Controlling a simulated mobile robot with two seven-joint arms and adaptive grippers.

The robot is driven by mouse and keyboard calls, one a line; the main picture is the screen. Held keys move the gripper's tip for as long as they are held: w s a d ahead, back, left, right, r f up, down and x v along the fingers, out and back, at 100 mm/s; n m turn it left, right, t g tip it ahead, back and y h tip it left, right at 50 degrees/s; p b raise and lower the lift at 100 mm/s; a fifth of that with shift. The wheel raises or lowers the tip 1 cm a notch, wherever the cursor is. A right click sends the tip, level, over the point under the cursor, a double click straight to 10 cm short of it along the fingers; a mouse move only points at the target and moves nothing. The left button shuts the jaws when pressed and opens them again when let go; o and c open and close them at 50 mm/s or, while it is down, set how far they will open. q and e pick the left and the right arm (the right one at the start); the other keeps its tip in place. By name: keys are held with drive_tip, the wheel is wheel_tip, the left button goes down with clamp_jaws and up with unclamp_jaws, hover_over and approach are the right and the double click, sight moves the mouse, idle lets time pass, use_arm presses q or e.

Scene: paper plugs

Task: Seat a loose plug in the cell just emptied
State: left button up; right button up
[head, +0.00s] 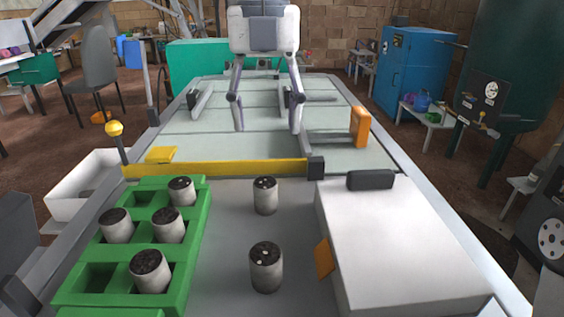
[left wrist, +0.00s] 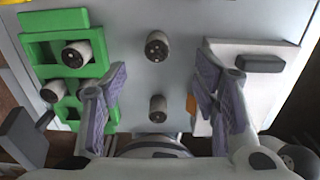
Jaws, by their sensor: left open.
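The green tray (head: 196,240) stands at the left of the worktop, with white paper plugs with dark tops in several of its cells. Its front-left cell (head: 100,277) and back-left cell (head: 143,198) look empty. One loose plug (head: 265,196) stands upright right of the tray. Another loose plug (head: 266,268) stands nearer me; both show in the left wrist view (left wrist: 157,46), (left wrist: 157,108). My left gripper (head: 267,118) hangs high, open and empty, with its fingers apart. In the left wrist view my finger covers part of the tray (left wrist: 42,50). My right gripper is out of view.
A white box (head: 410,235) with a dark handle (head: 371,180) stands right of the plugs. A yellow bar (head: 220,168) crosses behind the tray. An orange block (head: 360,126) stands farther back. The grey surface around the loose plugs is clear.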

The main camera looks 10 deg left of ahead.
sight(265, 183)
use_arm(q)
drive_tip(key=f, duration=0.2)
drive_tip(key=s+f, duration=0.1)
drive_tip(key=f, duration=0.1)
drive_tip(key=shift+s+f, duration=0.1)
drive_tip(key=shift+s, duration=0.1)
wheel_tip(265, 183, down, 8)
drive_tip(key=shift+a+r+b, duration=0.1)
drive_tip(key=shift+r+b, duration=0.15)
drive_tip(key=shift+b, duration=0.05)
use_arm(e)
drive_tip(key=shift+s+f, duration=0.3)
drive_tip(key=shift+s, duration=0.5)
use_arm(q)
drive_tip(key=shift+r, duration=0.1)
drive_tip(key=c, duration=1.1)
